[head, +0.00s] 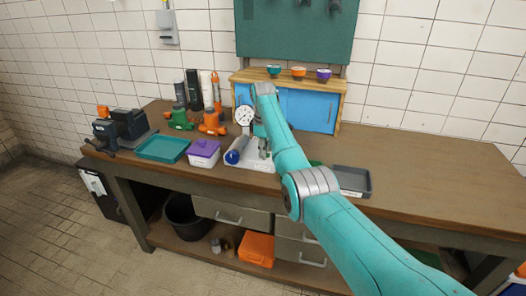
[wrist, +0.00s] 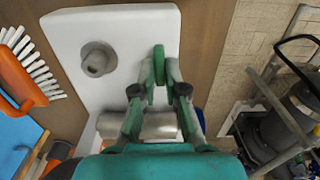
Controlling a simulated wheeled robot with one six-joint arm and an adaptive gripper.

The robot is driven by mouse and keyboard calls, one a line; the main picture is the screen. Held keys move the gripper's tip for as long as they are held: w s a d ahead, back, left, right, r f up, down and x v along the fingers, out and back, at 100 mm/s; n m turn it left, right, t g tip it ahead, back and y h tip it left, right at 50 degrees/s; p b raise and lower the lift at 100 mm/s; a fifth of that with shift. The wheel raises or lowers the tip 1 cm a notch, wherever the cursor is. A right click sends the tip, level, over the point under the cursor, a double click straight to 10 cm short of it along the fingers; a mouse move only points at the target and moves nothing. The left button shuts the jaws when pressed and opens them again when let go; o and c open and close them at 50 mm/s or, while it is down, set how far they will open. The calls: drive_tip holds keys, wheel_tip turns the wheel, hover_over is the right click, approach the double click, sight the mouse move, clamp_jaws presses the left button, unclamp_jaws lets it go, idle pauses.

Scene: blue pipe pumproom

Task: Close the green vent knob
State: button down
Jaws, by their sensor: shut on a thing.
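The green vent knob (wrist: 159,62) stands on the white base plate (wrist: 122,22) in the wrist view, seen edge-on as a thin green disc. My gripper (wrist: 159,80) has its two fingertips closed in on either side of the knob's near part. In the head view my gripper (head: 264,146) reaches down over the white plate (head: 259,165), and my arm and fingers hide the knob there. A grey metal cylinder (wrist: 152,124) lies behind my fingers in the wrist view. A round grey fitting (wrist: 96,62) stands on the plate to the knob's left.
A round gauge (head: 244,115) and a blue-ended cylinder (head: 236,154) are close to my gripper. The right of the bench is clear.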

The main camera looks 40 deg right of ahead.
drive_tip(key=shift+m, duration=0.3)
drive_tip(key=c, duration=1.2)
unclamp_jaws()
wheel_tip(320, 180, up, 12)
